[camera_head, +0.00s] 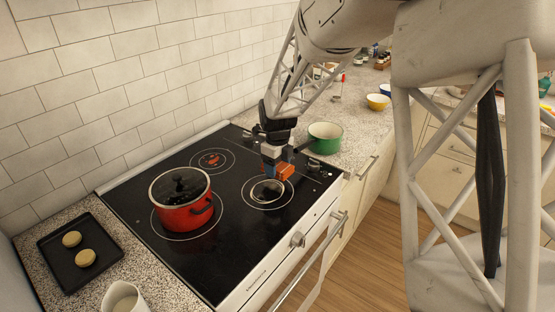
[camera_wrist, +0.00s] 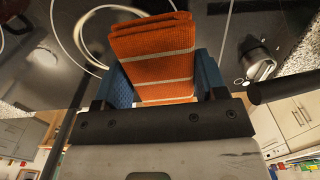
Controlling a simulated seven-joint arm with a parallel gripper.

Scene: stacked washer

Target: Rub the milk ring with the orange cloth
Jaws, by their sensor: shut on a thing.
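My gripper (camera_head: 277,167) is shut on the folded orange cloth (camera_head: 285,171) above the right front of the black cooktop. In the wrist view, the cloth (camera_wrist: 153,58), with pale stripes, is squeezed between the blue finger pads of my gripper (camera_wrist: 160,76). The milk ring (camera_head: 254,195) is a pale ring inside the front right burner marking. It also shows in the wrist view (camera_wrist: 79,30) as a cream arc behind and left of the cloth, which hides part of it. The cloth is close to the ring; I cannot tell whether they touch.
A red lidded pot (camera_head: 181,205) stands on the left of the cooktop (camera_head: 230,243). A green pan (camera_head: 325,138) stands on the counter to the right, its dark handle pointing toward my gripper. A black tray (camera_head: 77,258) with two round buns and a white jug (camera_head: 122,298) are at left.

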